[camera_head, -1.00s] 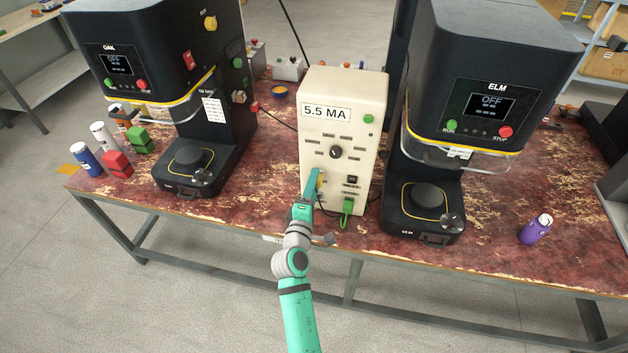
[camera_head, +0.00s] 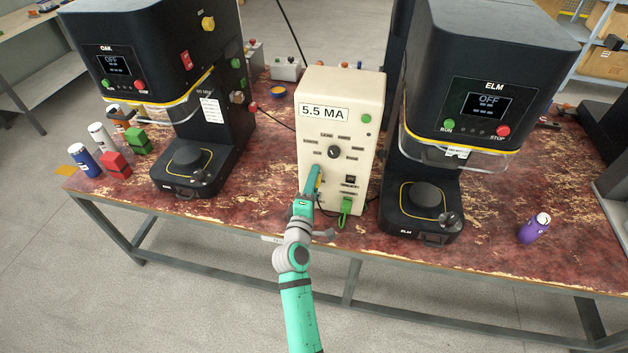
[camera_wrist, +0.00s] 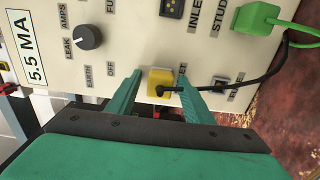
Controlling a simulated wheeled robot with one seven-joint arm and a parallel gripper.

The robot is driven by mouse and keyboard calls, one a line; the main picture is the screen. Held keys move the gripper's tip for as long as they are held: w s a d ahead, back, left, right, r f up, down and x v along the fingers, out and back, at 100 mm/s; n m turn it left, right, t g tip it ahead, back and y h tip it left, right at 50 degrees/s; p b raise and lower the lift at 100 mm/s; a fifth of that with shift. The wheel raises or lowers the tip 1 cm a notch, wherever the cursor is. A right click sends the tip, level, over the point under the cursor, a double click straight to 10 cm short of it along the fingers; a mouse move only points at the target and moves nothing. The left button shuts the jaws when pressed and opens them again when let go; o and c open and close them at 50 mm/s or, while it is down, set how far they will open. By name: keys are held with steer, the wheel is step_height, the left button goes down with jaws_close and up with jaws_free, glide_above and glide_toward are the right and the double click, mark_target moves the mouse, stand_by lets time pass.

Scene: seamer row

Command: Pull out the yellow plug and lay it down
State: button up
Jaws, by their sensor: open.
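The yellow plug (camera_wrist: 160,82) sits against the front face of the cream test box (camera_wrist: 120,50), with a black cord leaving it to the right in the wrist view. In the head view only a sliver of the plug (camera_head: 319,183) shows past my gripper. My gripper (camera_head: 316,180) is at the lower left of the box's front. In the wrist view its two teal fingers (camera_wrist: 160,92) stand open on either side of the plug. I cannot tell whether either finger touches it.
A green plug (camera_head: 346,206) is in the box's lower right. Black machines OAK (camera_head: 190,120) and ELM (camera_head: 480,80) flank the box. A purple bottle (camera_head: 534,229) stands at right. Worn red bench top (camera_head: 270,215) is bare in front, between OAK and the box.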

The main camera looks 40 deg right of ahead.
stand_by(0.4)
jaws_close()
steer(key=shift+s+a, duration=0.1)
steer(key=v, duration=0.5)
steer(key=shift+s+a, duration=0.2)
steer(key=shift+a, duration=0.05)
stand_by(1.0)
stand_by(0.4)
